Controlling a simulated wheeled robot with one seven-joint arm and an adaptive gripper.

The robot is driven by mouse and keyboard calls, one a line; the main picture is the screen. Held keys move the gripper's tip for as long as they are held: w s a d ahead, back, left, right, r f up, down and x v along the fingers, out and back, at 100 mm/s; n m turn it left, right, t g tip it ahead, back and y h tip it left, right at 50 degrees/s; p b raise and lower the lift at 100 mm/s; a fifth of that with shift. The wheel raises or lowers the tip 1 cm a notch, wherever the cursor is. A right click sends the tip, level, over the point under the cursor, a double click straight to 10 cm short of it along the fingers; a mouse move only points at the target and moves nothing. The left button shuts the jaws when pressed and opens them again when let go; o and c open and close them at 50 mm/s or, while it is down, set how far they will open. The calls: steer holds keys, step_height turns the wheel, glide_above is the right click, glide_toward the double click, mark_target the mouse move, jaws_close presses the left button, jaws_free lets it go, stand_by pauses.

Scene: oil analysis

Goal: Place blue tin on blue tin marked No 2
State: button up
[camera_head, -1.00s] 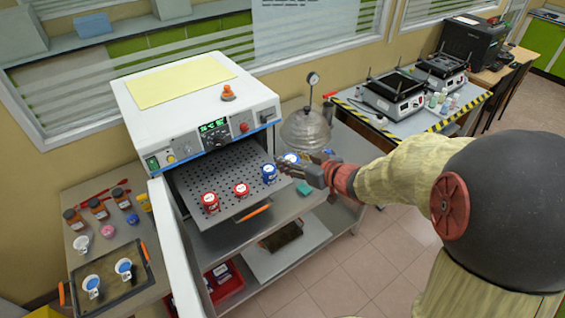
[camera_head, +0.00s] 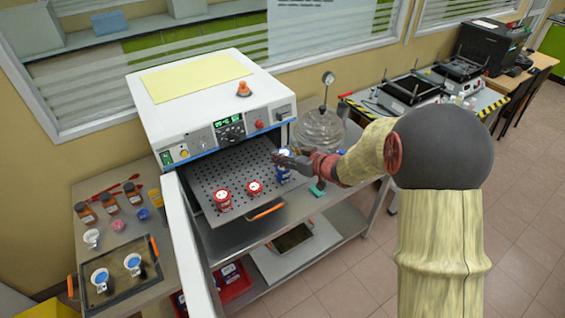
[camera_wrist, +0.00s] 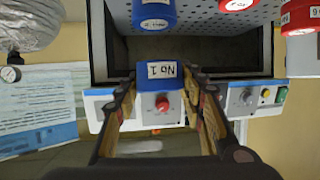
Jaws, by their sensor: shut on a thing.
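My gripper (camera_head: 282,159) is shut on a blue tin (camera_wrist: 163,72). Its white label reads upside down in the wrist view, apparently "No 1". In the head view the held tin is above or against the standing blue tin (camera_head: 284,177) at the right of the perforated tray. That tin also shows at the top of the wrist view (camera_wrist: 155,14); its label is too small to read surely. I cannot tell whether the two tins touch. The held tin is partly hidden by my fingers in the head view.
Two red tins (camera_head: 223,199) (camera_head: 254,188) stand on the perforated tray (camera_head: 237,181) at the open oven (camera_head: 205,115). The oven door (camera_head: 190,235) hangs open at left. A glass vessel (camera_head: 320,130) stands close behind my gripper. A side table at left holds bottles and cups.

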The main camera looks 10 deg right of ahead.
steer(key=shift+w+f, duration=0.3)
steer(key=shift+f, duration=0.05)
steer(key=shift+w+a+f+b, duration=0.1)
steer(key=shift+w+f+b, duration=0.1)
steer(key=shift+f, duration=0.75)
steer(key=shift+w+f+b, duration=0.1)
steer(key=shift+f+b, duration=0.05)
steer(key=shift+f, duration=0.75)
steer(key=shift+f, duration=0.15)
steer(key=o, duration=1.1)
steer(key=shift+o, duration=0.4)
